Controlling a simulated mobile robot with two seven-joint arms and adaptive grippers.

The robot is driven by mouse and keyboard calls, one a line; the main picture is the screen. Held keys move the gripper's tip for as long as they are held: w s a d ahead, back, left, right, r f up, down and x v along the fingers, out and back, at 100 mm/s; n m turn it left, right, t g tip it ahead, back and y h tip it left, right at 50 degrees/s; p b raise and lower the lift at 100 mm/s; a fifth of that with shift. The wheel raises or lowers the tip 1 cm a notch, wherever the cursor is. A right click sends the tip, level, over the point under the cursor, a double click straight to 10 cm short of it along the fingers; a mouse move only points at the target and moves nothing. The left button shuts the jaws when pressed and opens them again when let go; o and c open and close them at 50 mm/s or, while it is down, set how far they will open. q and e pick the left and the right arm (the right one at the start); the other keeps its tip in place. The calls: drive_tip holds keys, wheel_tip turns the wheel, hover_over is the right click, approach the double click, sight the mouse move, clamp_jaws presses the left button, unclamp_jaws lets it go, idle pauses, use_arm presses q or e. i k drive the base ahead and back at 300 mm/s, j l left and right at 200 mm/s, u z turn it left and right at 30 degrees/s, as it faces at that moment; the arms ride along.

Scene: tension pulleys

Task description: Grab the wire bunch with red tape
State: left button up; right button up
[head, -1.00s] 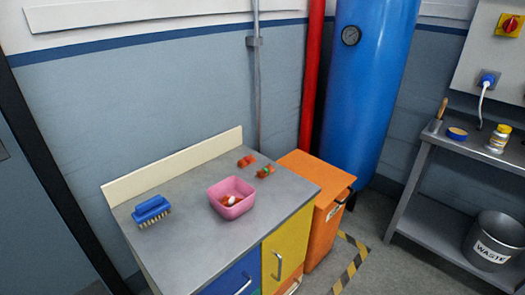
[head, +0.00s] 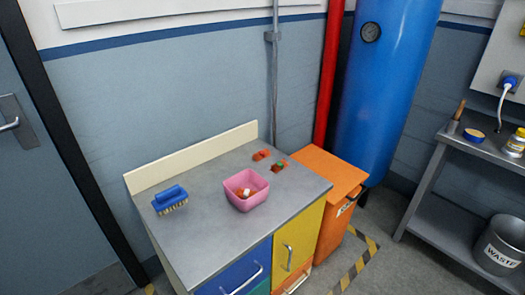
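Two small reddish bunches lie on the grey counter (head: 205,225) behind the pink bowl. One bunch (head: 262,155) is orange-red and sits nearer the back panel. The other bunch (head: 279,166) is darker red with a bit of green and sits nearer the right edge. They are too small to tell which has red tape. The pink bowl (head: 246,200) holds a few small orange, red and white items. Neither gripper is in view.
A blue brush (head: 169,195) lies on the counter's left side. An orange cabinet (head: 325,172) stands right of the counter, before a blue tank (head: 388,90) and red pipe (head: 329,80). A grey shelf (head: 445,215) and waste bucket (head: 500,248) stand at right.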

sight(261, 154)
drive_tip(key=i+l+u, duration=0.1)
drive_tip(key=l, duration=0.75)
drive_tip(key=i+l+u, duration=0.15)
drive_tip(key=l, duration=0.2)
drive_tip(key=i+l+u, duration=0.15)
drive_tip(key=l, duration=0.2)
drive_tip(key=i+l+u, duration=0.1)
drive_tip(key=l, duration=0.25)
drive_tip(key=i+l+u, duration=0.15)
drive_tip(key=l, duration=0.25)
drive_tip(key=l+u, duration=0.15)
drive_tip(key=l, duration=0.25)
